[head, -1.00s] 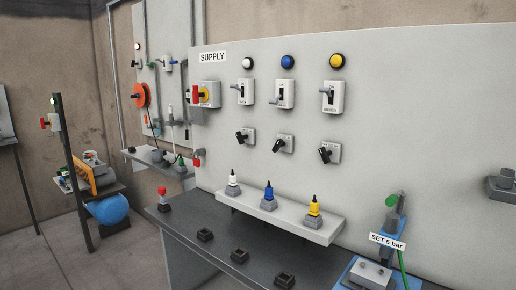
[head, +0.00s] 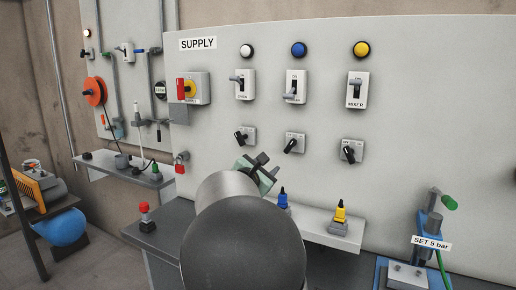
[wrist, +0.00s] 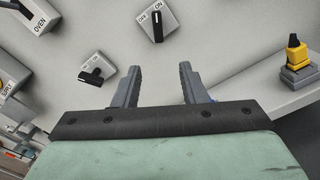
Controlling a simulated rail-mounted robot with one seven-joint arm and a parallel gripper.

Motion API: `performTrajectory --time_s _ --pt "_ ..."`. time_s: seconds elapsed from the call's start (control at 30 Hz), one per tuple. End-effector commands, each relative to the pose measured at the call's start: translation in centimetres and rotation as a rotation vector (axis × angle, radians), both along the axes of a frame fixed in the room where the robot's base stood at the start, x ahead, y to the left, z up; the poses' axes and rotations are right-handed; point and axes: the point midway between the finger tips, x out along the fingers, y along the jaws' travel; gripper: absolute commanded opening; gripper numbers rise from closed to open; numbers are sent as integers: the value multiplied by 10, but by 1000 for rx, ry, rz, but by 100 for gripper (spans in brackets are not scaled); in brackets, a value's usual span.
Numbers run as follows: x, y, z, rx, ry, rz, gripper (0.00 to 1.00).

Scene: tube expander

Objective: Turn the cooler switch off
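The middle wall switch (head: 295,87), under a blue lamp (head: 298,49), is probably the cooler switch; its label is too small to read surely. Its grey lever points down and left. Below it is a black rotary knob (head: 293,145), which shows in the wrist view (wrist: 157,24) with OFF and ON marks, ahead of the fingers. My gripper (head: 252,165) is before the panel, below the rotary knobs and under the middle switch's left. In the wrist view my gripper (wrist: 160,70) is open, with nothing between its fingers.
The OVEN switch (head: 242,84) and MIXER switch (head: 357,89) flank the middle one. A red-handled supply switch (head: 190,88) is farther left. A shelf (head: 335,234) with coloured plugs juts out below my gripper.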

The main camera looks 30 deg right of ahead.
Motion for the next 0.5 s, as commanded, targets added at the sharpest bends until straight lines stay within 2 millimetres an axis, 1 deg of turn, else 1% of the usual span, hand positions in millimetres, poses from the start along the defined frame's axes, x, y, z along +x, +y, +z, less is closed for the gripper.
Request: performTrajectory --time_s 0.13,0.23,0.5 --pt "7 -8 5 -27 9 4 38" --pt "15 -21 5 -27 10 3 38" --pt "46 -71 6 -25 10 2 38"
